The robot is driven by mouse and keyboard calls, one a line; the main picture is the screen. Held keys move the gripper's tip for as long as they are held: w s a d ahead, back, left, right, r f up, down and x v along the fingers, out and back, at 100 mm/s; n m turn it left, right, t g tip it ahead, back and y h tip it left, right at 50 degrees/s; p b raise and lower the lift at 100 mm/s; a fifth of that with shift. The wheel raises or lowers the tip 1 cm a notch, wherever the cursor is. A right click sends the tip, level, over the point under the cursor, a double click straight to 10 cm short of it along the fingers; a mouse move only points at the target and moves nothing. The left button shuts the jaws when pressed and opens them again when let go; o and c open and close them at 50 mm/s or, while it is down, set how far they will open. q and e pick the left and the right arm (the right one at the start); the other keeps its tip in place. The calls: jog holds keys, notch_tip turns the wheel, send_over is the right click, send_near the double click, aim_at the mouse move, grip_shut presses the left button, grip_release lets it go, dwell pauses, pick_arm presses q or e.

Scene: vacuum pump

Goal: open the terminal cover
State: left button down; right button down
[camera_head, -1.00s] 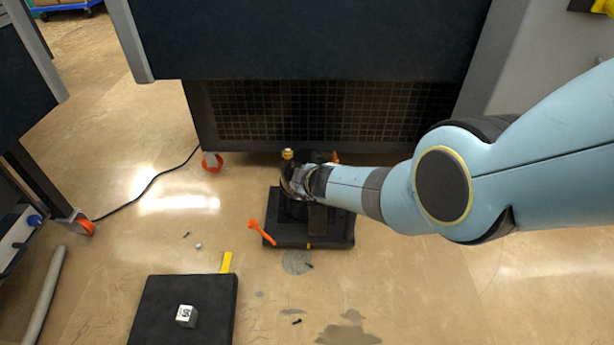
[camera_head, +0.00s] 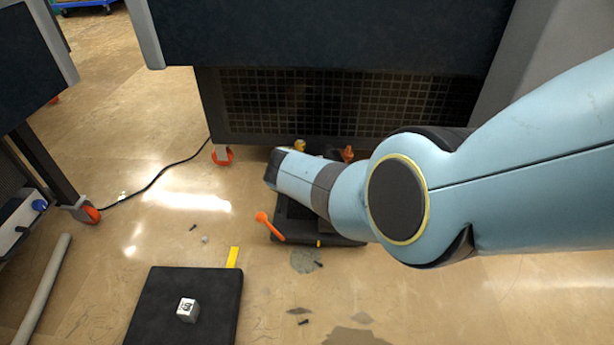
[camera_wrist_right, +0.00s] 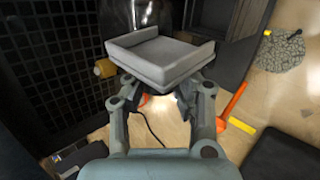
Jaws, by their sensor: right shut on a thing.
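The grey terminal cover (camera_wrist_right: 165,52) is a shallow box-like piece with raised edges in the right wrist view. My right gripper (camera_wrist_right: 163,92) is shut on it, with a finger at either side. The cover is tilted, and its far fit against the pump is hard to tell. The dark vacuum pump (camera_wrist_right: 195,25) shows behind it. In the head view my right forearm hides most of the pump and the gripper; the pump's black base (camera_head: 340,241) and brass-coloured cap (camera_head: 300,145) show around the arm. My left gripper is not in view.
An orange-handled tool (camera_head: 270,227) stands out at the base's left. A black mat (camera_head: 160,300) with a small marked cube (camera_head: 187,310) lies front left. A dark cabinet with a grille (camera_head: 340,105) stands close behind the pump. A black cable (camera_head: 155,180) crosses the floor.

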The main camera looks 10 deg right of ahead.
jog(key=shift+s+a+f, duration=0.1)
jog(key=shift+s+f, duration=0.05)
jog(key=c, duration=1.2)
grip_release()
jog(key=shift+o, duration=0.8)
